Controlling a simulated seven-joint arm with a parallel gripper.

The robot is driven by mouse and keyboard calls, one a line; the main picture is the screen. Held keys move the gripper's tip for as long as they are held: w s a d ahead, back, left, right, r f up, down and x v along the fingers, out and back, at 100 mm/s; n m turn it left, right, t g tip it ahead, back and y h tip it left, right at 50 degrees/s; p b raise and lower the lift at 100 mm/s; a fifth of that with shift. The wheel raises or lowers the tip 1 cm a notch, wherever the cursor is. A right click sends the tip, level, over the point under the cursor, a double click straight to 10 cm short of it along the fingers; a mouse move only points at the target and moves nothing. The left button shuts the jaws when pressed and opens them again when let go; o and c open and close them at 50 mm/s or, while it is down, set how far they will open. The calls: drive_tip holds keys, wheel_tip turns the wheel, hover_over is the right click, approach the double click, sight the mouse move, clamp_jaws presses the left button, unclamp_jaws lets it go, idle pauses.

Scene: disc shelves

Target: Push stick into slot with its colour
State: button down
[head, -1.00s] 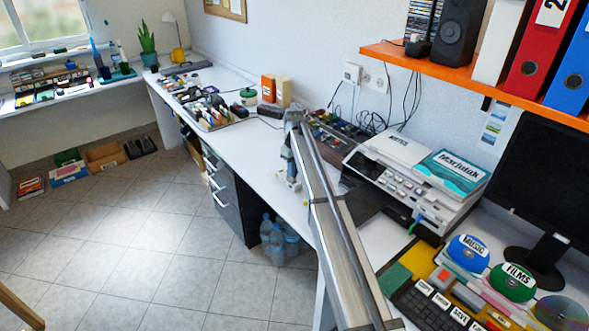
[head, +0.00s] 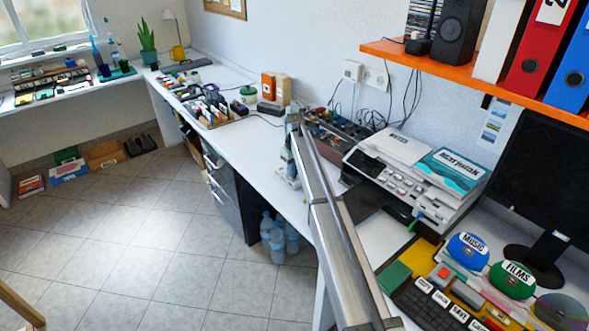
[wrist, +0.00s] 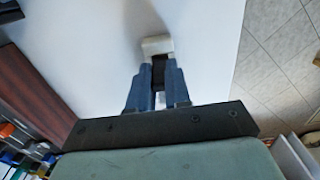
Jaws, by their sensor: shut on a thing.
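My gripper (wrist: 158,75) has blue fingers and is shut on a small stick (wrist: 157,46), pale at its far end and dark between the fingers. The stick's colour marking cannot be made out. In the head view my gripper (head: 289,172) hangs over the white desk, left of the grey-white device, and the stick is too small to tell there. The grey-white device (head: 395,187) has controls on its front, and a small green piece (head: 415,224) sits at its lower front edge. I cannot make out coloured slots.
A cluttered dark tray (head: 335,128) stands behind my arm. The white desk (head: 238,140) is fairly clear left of the gripper. The desk edge drops to tiled floor (head: 120,245).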

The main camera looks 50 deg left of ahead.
drive_tip(key=shift+f, duration=0.95)
drive_tip(key=c, duration=1)
unclamp_jaws()
wheel_tip(320, 180, up, 14)
drive_tip(key=shift+f, duration=0.1)
